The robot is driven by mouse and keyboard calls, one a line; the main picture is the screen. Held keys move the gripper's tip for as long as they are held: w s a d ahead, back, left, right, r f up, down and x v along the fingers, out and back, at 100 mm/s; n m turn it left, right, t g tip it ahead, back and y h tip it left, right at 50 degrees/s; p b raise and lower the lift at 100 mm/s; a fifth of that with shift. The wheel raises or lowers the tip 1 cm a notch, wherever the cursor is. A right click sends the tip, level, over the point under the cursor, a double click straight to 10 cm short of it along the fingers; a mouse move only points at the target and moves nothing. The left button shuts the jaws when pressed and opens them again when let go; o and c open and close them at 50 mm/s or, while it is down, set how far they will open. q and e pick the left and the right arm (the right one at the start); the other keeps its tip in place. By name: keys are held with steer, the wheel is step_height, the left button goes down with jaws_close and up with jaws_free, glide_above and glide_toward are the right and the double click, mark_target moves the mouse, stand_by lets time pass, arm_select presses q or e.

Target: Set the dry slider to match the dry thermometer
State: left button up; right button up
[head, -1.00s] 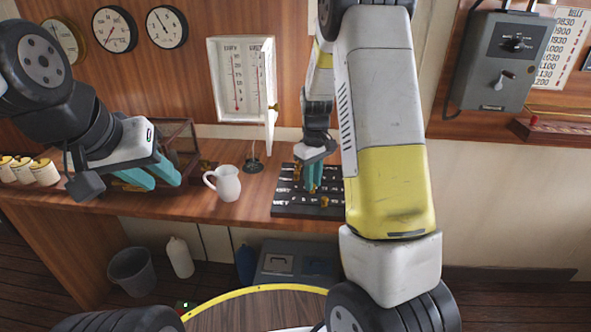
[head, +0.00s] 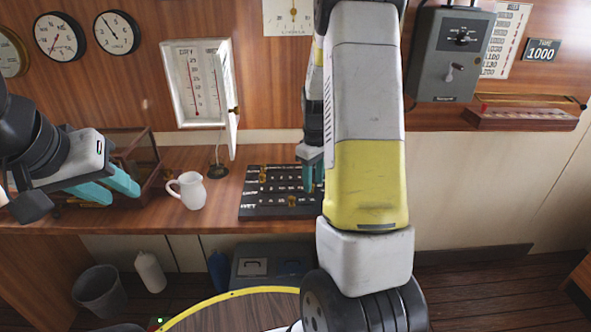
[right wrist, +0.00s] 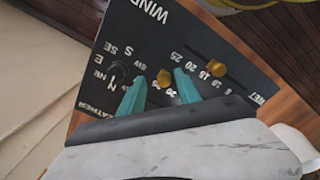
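The white thermometer cabinet (head: 166,75) hangs open on the wall. Its left thermometer (head: 191,85), apparently headed DRY, has a red column; I cannot read its exact level. The black slider board (head: 250,213) lies on the counter. My right gripper (head: 312,178) is low over its right part. In the right wrist view its teal fingers (right wrist: 159,85) stand apart on either side of a brass knob (right wrist: 165,77), close to the right finger. The brass knob of the WET row (head: 292,200) is outside the fingers. My left gripper (head: 112,188) is open and empty.
A white jug (head: 188,191) stands left of the board. A third brass knob (head: 263,172) is at the board's upper left. A grey wall box (head: 450,55) hangs at the right.

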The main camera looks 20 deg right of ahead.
mark_target(313, 185)
steer(key=shift+r, duration=3.9)
steer(key=s+a+r+m+t+y, duration=0.1)
steer(key=s+a+r+m+t, duration=0.2)
steer(key=s+a+r, duration=0.8)
steer(key=s+a+r+m+t+y, duration=0.1)
steer(key=s+a+r+m+t, duration=0.1)
steer(key=s, duration=0.8)
steer(key=shift+s+a+r+t, duration=0.25)
steer(key=shift+a+r+t, duration=0.3)
steer(key=shift+r, duration=0.2)
